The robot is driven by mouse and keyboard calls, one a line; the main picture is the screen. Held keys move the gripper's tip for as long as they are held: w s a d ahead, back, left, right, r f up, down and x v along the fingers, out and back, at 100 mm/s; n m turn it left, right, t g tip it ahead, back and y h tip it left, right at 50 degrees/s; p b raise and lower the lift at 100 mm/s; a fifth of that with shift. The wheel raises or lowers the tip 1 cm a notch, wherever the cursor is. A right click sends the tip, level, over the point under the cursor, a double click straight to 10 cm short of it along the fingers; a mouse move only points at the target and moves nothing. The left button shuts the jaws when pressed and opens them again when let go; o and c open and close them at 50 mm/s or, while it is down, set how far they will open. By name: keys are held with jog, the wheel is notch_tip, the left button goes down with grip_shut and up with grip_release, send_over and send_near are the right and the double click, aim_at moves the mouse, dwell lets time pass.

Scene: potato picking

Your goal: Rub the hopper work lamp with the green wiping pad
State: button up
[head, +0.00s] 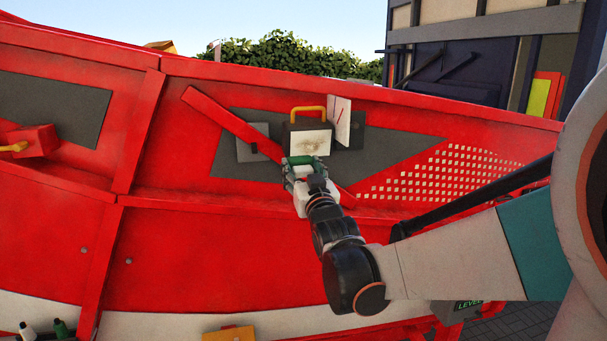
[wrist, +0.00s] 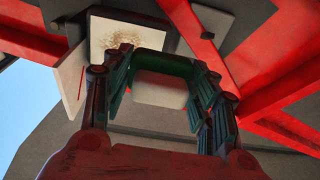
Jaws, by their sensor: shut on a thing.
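The work lamp (head: 294,138) hangs on the red hopper wall, with a yellow handle on top and a white face. A brown smudge marks the lower part of that face. In the wrist view the lamp's white face (wrist: 108,28) and its smudge show at the upper left. My gripper (head: 298,172) is shut on the green wiping pad (head: 301,160), just below the lamp face. The pad also shows as a dark green strip between the fingers in the wrist view (wrist: 148,60). Whether the pad touches the lamp I cannot tell.
A white hinged flap (head: 339,120) stands out at the lamp's right. A red diagonal bar (head: 225,119) runs across the panel behind the lamp. A red box with a yellow handle (head: 32,141) is at the left. Bottles (head: 61,328) stand at the lower left.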

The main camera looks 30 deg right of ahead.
aim_at(298, 156)
jog(key=shift+s+r, duration=0.4)
jog(key=shift+r, duration=0.15)
jog(key=shift+x, duration=3.05)
jog(key=shift+x, duration=1)
jog(key=shift+d, duration=0.1)
jog(key=shift+s+d+f, duration=0.1)
jog(key=shift+s+d, duration=0.15)
jog(key=shift+d, duration=0.5)
jog(key=shift+s+d, duration=0.3)
jog(key=shift+d, duration=0.45)
jog(key=shift+s+d+b, duration=0.25)
jog(key=shift+d+b, duration=0.05)
jog(key=shift+d, duration=0.55)
jog(key=shift+s+d+b, duration=0.2)
jog(key=shift+d+b, duration=0.05)
jog(key=shift+d, duration=0.6)
jog(key=shift+s+d+b, duration=0.25)
jog(key=shift+d+b, duration=0.05)
jog(key=shift+d, duration=0.6)
jog(key=shift+w+a, duration=0.1)
jog(key=shift+a, duration=0.5)
